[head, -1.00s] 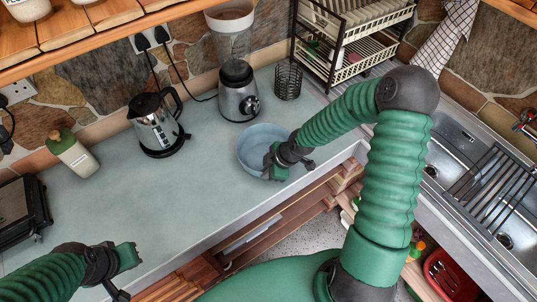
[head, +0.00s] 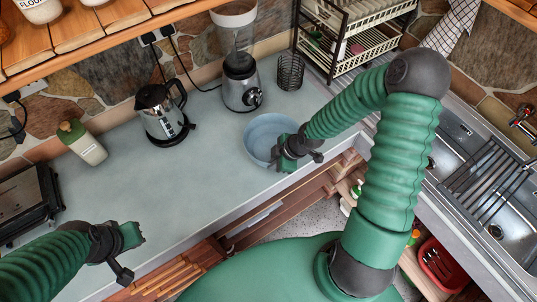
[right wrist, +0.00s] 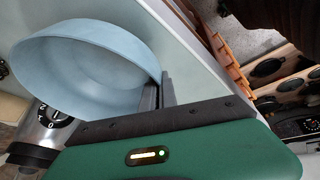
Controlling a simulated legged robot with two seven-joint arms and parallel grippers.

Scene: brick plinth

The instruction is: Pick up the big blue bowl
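The big blue bowl (head: 266,131) is on the grey counter near its front edge, in front of the blender. In the right wrist view the bowl (right wrist: 85,65) fills the upper left and its inside shows. My right gripper (head: 277,165) is at the bowl's front right rim. In the right wrist view its two dark fingers (right wrist: 159,92) are close together, one on each side of the rim, and look shut on it. I cannot see a clear gap under the bowl. My left gripper (head: 141,232) is empty over the counter's front left and looks open, with small fingertips.
A blender (head: 240,88), a kettle (head: 163,117) and a black wire holder (head: 290,72) stand behind the bowl. A bottle (head: 84,143) and a toaster (head: 25,200) are at left. A dish rack (head: 350,50) and sink (head: 480,170) are at right. The middle counter is clear.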

